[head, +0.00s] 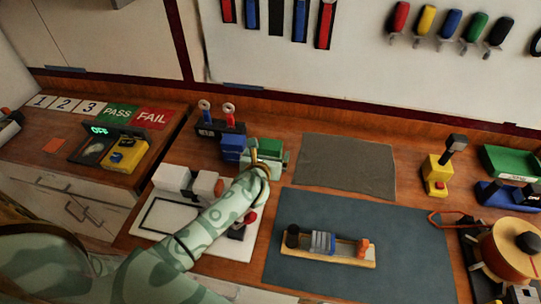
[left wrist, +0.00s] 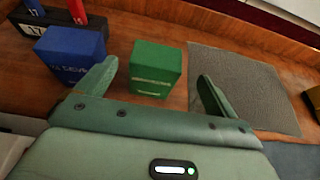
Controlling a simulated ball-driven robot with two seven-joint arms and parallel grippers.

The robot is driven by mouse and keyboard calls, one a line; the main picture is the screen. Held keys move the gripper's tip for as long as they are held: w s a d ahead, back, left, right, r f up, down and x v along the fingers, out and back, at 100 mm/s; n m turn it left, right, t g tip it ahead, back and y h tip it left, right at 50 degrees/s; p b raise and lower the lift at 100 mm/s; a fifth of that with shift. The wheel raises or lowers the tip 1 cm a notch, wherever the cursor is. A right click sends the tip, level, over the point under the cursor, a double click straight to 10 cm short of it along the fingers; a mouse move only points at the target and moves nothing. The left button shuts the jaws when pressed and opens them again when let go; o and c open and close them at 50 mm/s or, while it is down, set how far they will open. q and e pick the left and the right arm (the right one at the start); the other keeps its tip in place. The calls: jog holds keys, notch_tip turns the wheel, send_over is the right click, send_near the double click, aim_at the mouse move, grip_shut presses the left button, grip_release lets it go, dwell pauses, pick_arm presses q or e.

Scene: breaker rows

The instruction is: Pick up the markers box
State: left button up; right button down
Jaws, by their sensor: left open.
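A small green box (left wrist: 156,68) with a pale label stands on the wooden bench in the left wrist view; it also shows in the head view (head: 271,147), partly behind my gripper. A blue box (left wrist: 70,52) with white lettering stands just left of it, and also shows in the head view (head: 233,146). The labels are too small to tell which one is the markers box. My left gripper (left wrist: 157,72) is open and empty, its fingers spread wider than the green box, which lies ahead between them. The left finger is close to the blue box. My right gripper is not in view.
A grey mat (head: 346,165) lies to the right and looks clear. A blue-grey mat (head: 400,245) carries a wooden fixture (head: 327,247). A white board (head: 165,215) with grey blocks lies near my arm.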

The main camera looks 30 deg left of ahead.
aim_at(269, 147)
pick_arm(q)
jog(key=b+x, duration=0.1)
jog(key=x, duration=0.5)
jog(key=shift+w+a+f+b, duration=0.1)
jog(key=shift+w+a+b, duration=0.2)
jog(key=shift+b, duration=0.1)
jog(key=shift+s, duration=0.1)
jog(key=c, duration=1.3)
